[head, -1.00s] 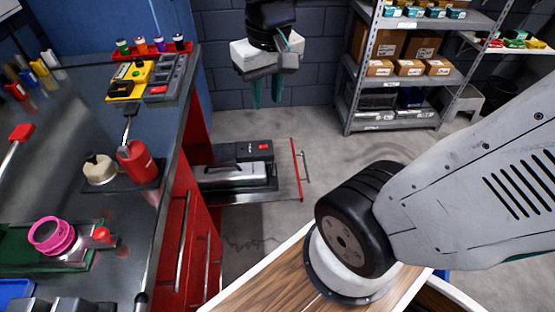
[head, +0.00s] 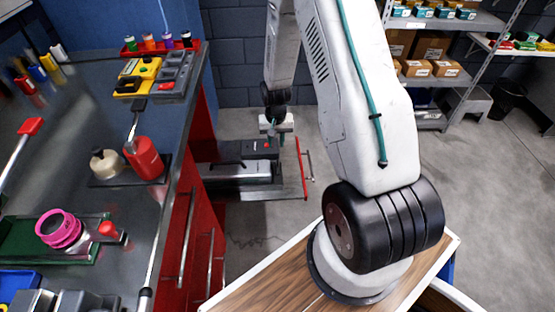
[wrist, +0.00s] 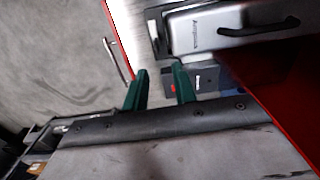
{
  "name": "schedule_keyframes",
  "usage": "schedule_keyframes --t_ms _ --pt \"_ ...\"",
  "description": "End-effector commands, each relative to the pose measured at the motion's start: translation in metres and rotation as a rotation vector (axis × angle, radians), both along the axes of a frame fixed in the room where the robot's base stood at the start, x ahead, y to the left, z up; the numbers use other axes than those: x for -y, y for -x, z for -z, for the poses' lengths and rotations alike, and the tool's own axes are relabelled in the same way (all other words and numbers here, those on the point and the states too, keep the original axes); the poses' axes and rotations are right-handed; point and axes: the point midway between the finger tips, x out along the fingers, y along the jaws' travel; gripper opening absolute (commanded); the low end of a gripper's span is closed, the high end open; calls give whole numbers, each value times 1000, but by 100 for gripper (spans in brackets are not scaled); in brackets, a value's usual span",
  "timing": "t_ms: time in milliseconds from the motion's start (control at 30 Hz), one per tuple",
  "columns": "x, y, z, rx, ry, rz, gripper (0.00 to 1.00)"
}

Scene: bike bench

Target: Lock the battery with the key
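The battery (head: 232,171) is a silver-grey case with a black handle, lying in the open drawer; in the wrist view (wrist: 210,32) it fills the upper right. A dark block (head: 238,150) with a small red part (head: 267,145) sits beside it; the block (wrist: 205,78) and red part (wrist: 173,88) also show in the wrist view. I cannot make out a key for certain. My gripper (head: 276,140) is above the drawer near the dark block.
The open drawer (head: 301,165) has a red front and a bar handle (head: 309,165). The workbench (head: 85,205) at left holds a red bottle (head: 144,158), a pink-ringed part (head: 58,228) and tools. A shelf rack (head: 440,75) stands behind.

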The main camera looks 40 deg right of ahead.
Motion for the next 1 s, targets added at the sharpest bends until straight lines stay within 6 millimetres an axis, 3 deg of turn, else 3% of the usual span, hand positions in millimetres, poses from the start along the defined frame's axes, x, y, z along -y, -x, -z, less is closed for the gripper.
schedule_keyframes --t_ms 33,600,800,1000 --pt "3 2 12 -4 -1 10 27" --pt "5 3 91 -6 -2 22 27" --pt "6 3 104 -4 -1 22 27" --pt "6 3 105 -3 -1 22 27"
